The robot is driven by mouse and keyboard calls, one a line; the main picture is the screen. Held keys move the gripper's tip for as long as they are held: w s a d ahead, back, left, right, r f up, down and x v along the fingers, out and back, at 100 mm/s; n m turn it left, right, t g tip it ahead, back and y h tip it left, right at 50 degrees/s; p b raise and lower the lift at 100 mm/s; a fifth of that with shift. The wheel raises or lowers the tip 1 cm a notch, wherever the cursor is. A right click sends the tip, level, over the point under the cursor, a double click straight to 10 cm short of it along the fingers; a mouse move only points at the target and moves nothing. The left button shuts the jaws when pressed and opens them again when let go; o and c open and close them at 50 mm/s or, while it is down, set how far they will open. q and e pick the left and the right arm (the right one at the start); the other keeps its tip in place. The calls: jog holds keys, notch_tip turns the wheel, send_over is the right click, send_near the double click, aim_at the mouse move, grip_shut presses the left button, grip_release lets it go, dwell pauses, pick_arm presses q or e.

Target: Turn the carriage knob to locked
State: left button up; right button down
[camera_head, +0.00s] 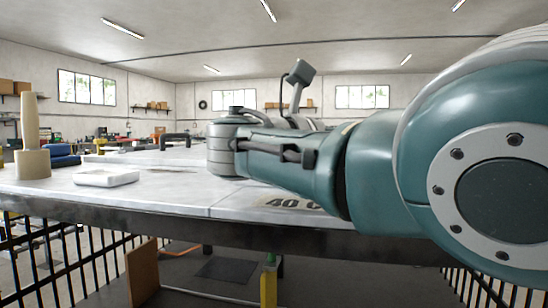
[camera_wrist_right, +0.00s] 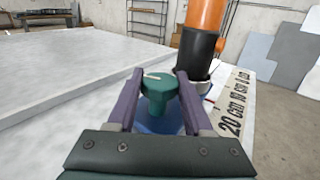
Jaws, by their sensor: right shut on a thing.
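The carriage knob (camera_wrist_right: 158,93) is green with a white pointer line on its top, and it shows in the right wrist view. My right gripper (camera_wrist_right: 160,78) has its two purple fingers on either side of the knob and is shut on it. The pointer line is angled toward the upper left. Something blue (camera_wrist_right: 160,126) shows below the knob. In the head view my right arm reaches in from the right, and the knob does not show there. My left gripper is not in view.
An orange cylinder (camera_wrist_right: 204,18) with a black collar (camera_wrist_right: 196,55) stands close behind the knob, beside a centimetre scale (camera_wrist_right: 237,108). In the head view, a beige post (camera_head: 31,130) and a white tray (camera_head: 106,177) stand on the left of the table (camera_head: 165,194).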

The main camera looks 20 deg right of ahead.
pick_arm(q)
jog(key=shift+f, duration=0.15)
pick_arm(e)
jog(key=shift+r, duration=0.1)
jog(key=shift+c, duration=1.5)
grip_release()
